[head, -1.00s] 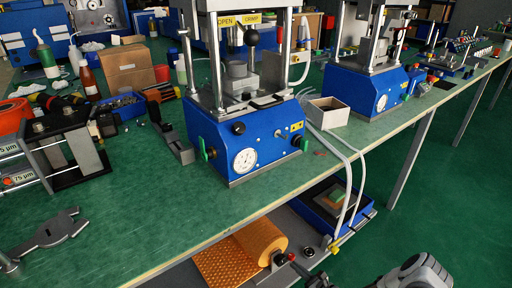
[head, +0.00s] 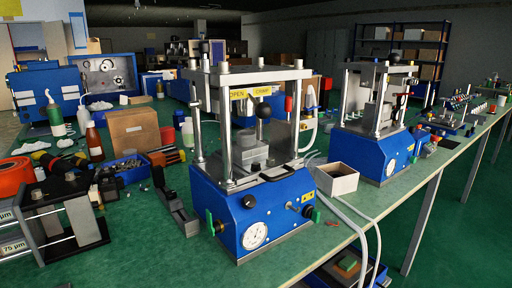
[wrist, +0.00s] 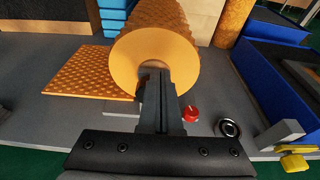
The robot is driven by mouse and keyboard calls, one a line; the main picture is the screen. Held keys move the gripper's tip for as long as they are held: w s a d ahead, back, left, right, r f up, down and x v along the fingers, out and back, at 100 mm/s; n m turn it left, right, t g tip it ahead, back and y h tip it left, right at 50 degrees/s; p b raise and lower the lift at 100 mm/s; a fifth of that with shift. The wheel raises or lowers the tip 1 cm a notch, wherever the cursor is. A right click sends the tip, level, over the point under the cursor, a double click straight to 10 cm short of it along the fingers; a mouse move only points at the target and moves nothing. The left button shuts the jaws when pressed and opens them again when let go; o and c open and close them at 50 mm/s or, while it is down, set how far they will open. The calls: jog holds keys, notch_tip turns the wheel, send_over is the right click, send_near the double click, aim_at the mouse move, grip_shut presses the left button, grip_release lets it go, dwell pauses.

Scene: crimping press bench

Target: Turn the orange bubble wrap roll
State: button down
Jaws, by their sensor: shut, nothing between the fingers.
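The orange bubble wrap roll (wrist: 129,62) lies on the grey lower shelf (wrist: 35,115) in the wrist view, its smooth round end facing me. A loose dimpled sheet (wrist: 88,73) spreads flat to its left. My gripper (wrist: 155,72) is shut and empty, its fingertips in front of the lower part of the roll's end face. I cannot tell whether they touch it. The fingers hide part of that face. Neither the roll nor my gripper shows in the head view.
In the wrist view, a red knob (wrist: 191,113), a dark ring (wrist: 230,129), a blue tray (wrist: 262,85) and a yellow lever (wrist: 297,162) lie right of my fingers. In the head view, a blue press (head: 235,215) stands near the green bench's front edge, with white hoses (head: 372,240) hanging beside it.

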jog(key=shift+a+f, duration=0.1)
jog(key=shift+f, duration=0.3)
dwell(0.3)
jog(key=shift+s+a, duration=0.45)
jog(key=shift+a, duration=0.05)
jog(key=shift+s+a+f, duration=0.1)
jog(key=shift+s, duration=0.05)
dwell(0.5)
